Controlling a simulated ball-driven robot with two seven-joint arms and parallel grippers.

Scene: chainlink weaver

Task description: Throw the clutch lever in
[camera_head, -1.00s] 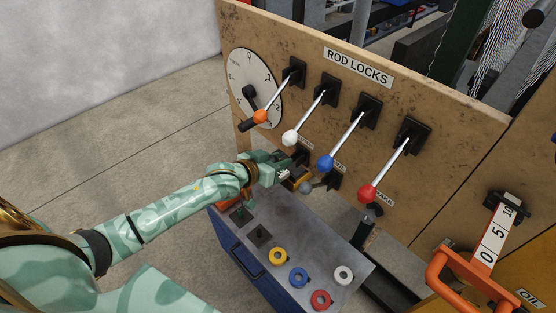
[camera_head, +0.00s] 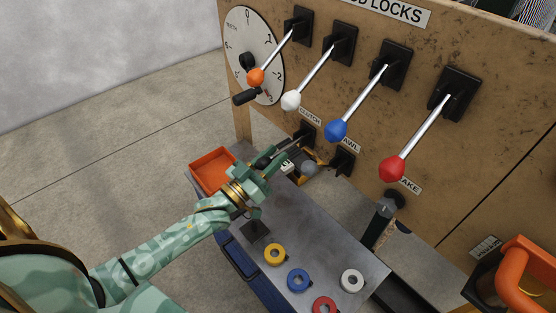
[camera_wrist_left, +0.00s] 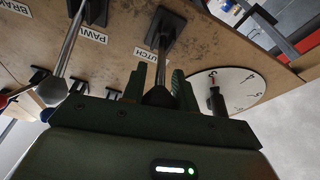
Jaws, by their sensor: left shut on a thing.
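The clutch lever's black bracket (camera_head: 307,133) sits low on the wooden panel, below the CLUTCH label (camera_head: 310,117). My left gripper (camera_head: 276,163) is at the lever's free end, in front of the panel. In the left wrist view the clutch lever (camera_wrist_left: 159,60) runs from its bracket down between my fingers (camera_wrist_left: 158,92), which are shut on its dark end. Most of the knob is hidden between them. My right gripper is not in view.
The neighbouring pawl lever's grey knob (camera_head: 309,168) is close to the right of my left gripper. Orange, white, blue and red (camera_head: 392,169) rod-lock levers hang above. Below is a grey bench (camera_head: 325,240) with coloured rings and an orange tray (camera_head: 211,172).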

